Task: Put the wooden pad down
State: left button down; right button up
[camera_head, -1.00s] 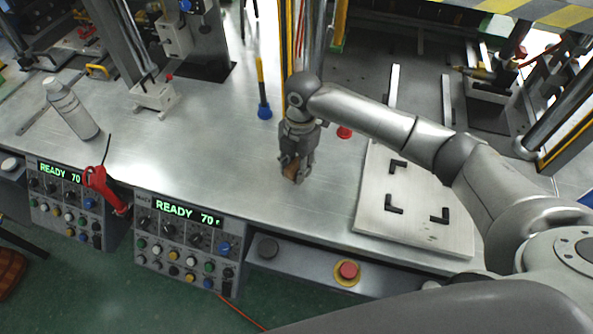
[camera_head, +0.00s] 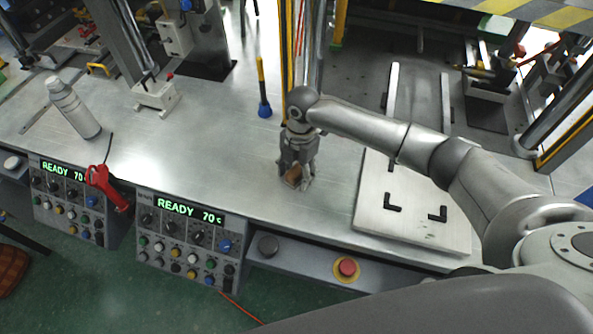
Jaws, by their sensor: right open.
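The wooden pad (camera_head: 292,176) is a small brown piece at the fingers of my right gripper (camera_head: 296,178), over the middle of the metal bench (camera_head: 230,150). The gripper points down, with its fingers open around the pad. The pad looks to be at the bench top, though its underside is hidden. Part of the pad is covered by the fingers. My left gripper does not show.
A pale plate (camera_head: 414,222) with black corner brackets lies right of the gripper. A blue-based tool (camera_head: 264,105), a spray bottle (camera_head: 73,108) and a red-handled tool (camera_head: 107,187) are on the left. Control panels (camera_head: 186,240) line the front. Bench around the pad is clear.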

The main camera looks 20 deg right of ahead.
aim_at(299, 167)
notch_tip(299, 167, up, 12)
jog(key=d+b, duration=0.1)
jog(key=shift+w+r+b, duration=0.15)
jog(key=shift+w+b, duration=0.2)
jog(key=shift+w, duration=0.05)
jog(key=shift+s, duration=0.1)
dwell(0.5)
